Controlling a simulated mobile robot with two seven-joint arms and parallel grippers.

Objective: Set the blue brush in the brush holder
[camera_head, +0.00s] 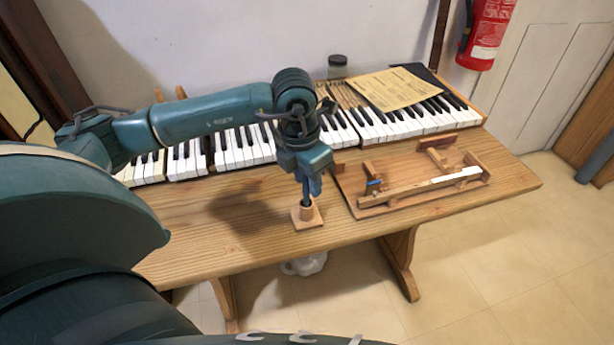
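The brush holder (307,213), a small wooden cup on a square base, stands near the table's front edge. My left gripper (308,187) points straight down over it, with its tips close to the cup's mouth. A narrow dark blue shape shows between the gripper and the cup. I cannot tell whether it is the blue brush or a finger, nor whether it is inside the cup. A small blue piece (374,183) shows at the left end of the wooden fixture. My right gripper is not in view.
A wooden board (400,208) with a wooden fixture and a long key piece lies to the right. Piano keys (240,148) run along the back, with a paper sheet (395,88) and a dark jar (337,66). Bare tabletop (190,235) lies left of the holder.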

